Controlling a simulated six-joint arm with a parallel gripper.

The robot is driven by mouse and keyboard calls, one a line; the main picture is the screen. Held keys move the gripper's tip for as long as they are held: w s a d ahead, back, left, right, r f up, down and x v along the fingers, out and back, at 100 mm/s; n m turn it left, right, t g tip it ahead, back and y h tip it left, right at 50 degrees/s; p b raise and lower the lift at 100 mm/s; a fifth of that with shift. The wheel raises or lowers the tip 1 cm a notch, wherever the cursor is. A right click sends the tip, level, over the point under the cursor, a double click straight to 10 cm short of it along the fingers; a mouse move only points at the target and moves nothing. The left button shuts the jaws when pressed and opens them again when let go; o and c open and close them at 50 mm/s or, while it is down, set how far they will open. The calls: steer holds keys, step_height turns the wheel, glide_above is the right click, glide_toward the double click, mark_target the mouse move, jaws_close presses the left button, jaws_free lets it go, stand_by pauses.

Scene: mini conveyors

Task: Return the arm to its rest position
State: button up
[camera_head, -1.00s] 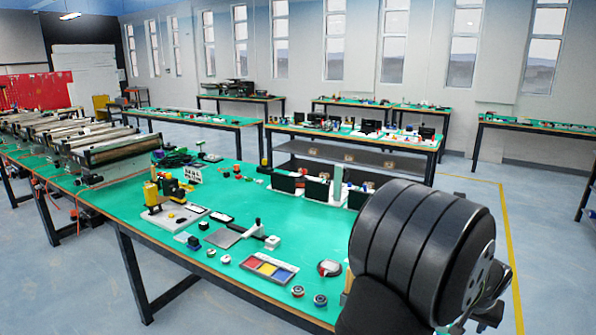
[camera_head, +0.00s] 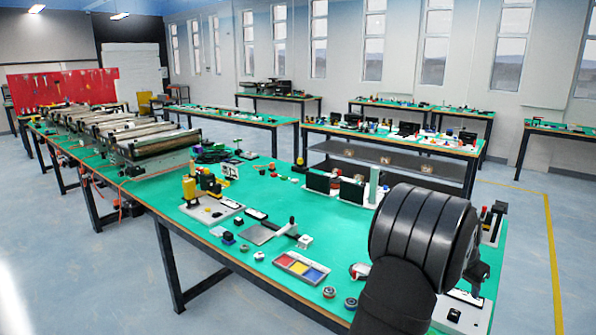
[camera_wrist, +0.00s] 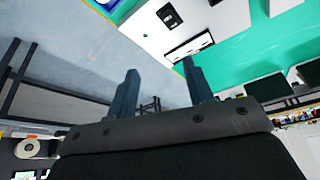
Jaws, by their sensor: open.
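My gripper (camera_wrist: 160,92) shows in the wrist view, with its two dark fingers apart and nothing between them. It is tilted and points past the table edge, with the grey floor beyond it. In the head view my arm's thick black ribbed link stands at the lower right, in front of the green table (camera_head: 262,192). The gripper's fingers are not seen in the head view. White devices (camera_wrist: 190,25) sit on the table at the top of the wrist view.
Mini conveyors (camera_head: 150,146) stand at the left of the table. A yellow device (camera_head: 204,184), a tray of coloured pads (camera_head: 301,267) and small parts lie on the table's near half. Black panels (camera_head: 351,192) stand along its far edge.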

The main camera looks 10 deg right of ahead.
steer(key=w+a+f, duration=0.1)
steer(key=w+f, duration=0.2)
steer(key=w, duration=0.2)
steer(key=shift+a+f, duration=0.2)
steer(key=shift+a, duration=0.15)
steer(key=s+d+r+n+y, duration=0.1)
steer(key=s+d+n, duration=0.1)
steer(key=s, duration=1.5)
steer(key=shift+s+d+r+n+t, duration=0.25)
steer(key=shift+s+n+t, duration=0.15)
steer(key=shift+n, duration=0.2)
steer(key=shift+w, duration=0.1)
